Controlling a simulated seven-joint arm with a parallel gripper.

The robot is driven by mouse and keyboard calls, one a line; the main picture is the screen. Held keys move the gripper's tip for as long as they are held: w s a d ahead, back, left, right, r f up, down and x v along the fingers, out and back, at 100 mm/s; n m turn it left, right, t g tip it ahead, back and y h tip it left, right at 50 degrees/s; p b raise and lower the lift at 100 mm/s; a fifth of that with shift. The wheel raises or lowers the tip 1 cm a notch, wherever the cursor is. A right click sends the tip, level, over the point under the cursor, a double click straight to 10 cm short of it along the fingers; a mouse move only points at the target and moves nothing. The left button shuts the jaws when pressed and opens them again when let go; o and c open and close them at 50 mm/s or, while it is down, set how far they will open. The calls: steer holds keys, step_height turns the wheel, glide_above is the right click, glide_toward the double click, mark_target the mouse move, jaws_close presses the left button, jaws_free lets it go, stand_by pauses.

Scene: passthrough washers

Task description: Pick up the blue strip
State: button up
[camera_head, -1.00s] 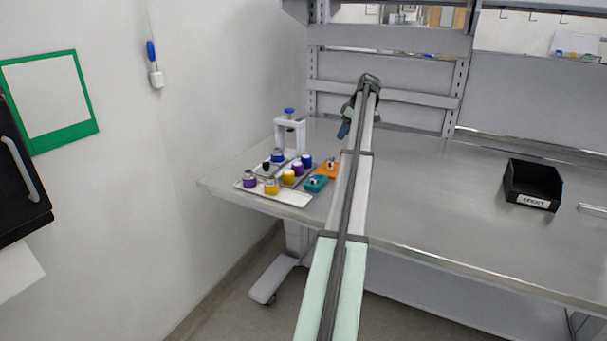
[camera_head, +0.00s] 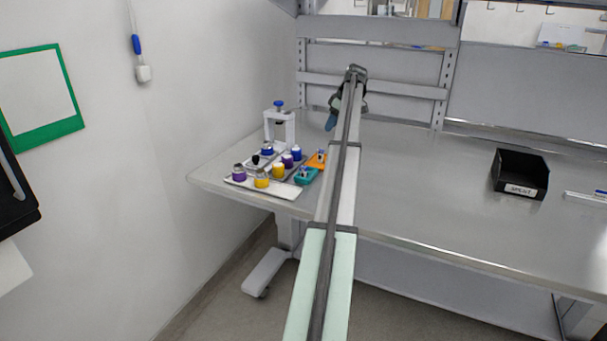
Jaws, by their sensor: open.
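My gripper (camera_head: 332,123) is at the end of my arm, above the far part of the bench, to the right of the white press-like stand. Its blue-grey end is small and partly behind my arm, and I see nothing held in it. A thin pale piece with a blue edge (camera_head: 586,195) lies on the bench at the right edge of the view, cut off by the frame. It is the only strip-like blue thing I see, but I cannot tell for sure that it is the blue strip. My gripper is far to its left.
A black labelled bin (camera_head: 520,176) stands left of the pale piece. A white tray (camera_head: 285,190) with purple, yellow and blue capped jars is at the bench's left end, by teal (camera_head: 305,176) and orange (camera_head: 317,160) blocks. The bench's middle is clear.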

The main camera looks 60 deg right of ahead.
steer(key=a+r, duration=0.2)
steer(key=a, duration=0.6)
glide_toward(304, 167)
steer(key=x, duration=0.9)
steer(key=shift+d+r, duration=0.1)
jaws_close()
